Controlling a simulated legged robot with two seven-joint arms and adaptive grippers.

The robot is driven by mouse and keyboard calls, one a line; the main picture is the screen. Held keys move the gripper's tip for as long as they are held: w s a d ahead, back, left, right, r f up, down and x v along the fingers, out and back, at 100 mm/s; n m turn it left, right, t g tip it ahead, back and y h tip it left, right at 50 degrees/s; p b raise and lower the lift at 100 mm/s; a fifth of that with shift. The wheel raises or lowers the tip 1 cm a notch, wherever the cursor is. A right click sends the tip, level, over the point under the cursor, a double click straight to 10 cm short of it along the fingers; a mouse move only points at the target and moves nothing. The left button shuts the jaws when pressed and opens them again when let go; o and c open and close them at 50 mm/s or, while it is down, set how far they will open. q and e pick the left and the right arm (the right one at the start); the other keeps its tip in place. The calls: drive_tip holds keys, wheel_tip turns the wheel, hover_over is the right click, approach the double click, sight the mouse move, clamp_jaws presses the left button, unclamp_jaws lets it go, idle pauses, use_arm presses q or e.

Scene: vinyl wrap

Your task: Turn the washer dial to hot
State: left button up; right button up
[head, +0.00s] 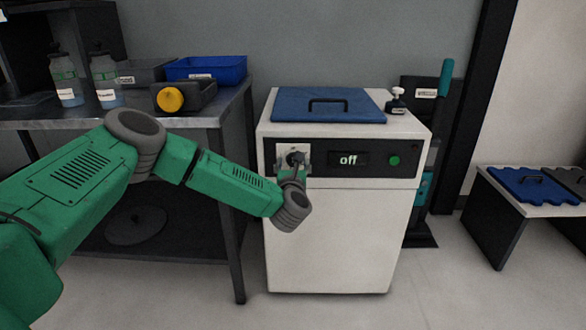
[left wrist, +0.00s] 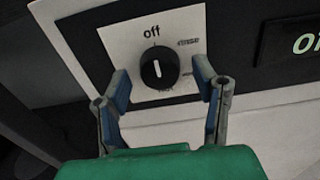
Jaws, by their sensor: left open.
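The washer (head: 337,230) is a white cabinet with a blue lid and a black front panel. Its dial (left wrist: 159,67) is a round black knob on a white plate, with its white mark up toward the word "off". Other labels on the plate are too blurred to read surely. The display (head: 348,159) reads "off". My left gripper (head: 293,165) is at the dial and partly hides it in the head view. In the left wrist view the gripper (left wrist: 160,83) is open, with one finger on each side of the dial and gaps between. My right gripper is not in view.
A green button (head: 394,161) is right of the display. A small bottle (head: 396,100) stands on the washer's top right. A metal table (head: 205,115) with bottles and bins is on the left.

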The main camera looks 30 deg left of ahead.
use_arm(q)
drive_tip(key=shift+w, duration=0.1)
drive_tip(key=c, duration=1.1)
drive_tip(key=shift+c, duration=0.2)
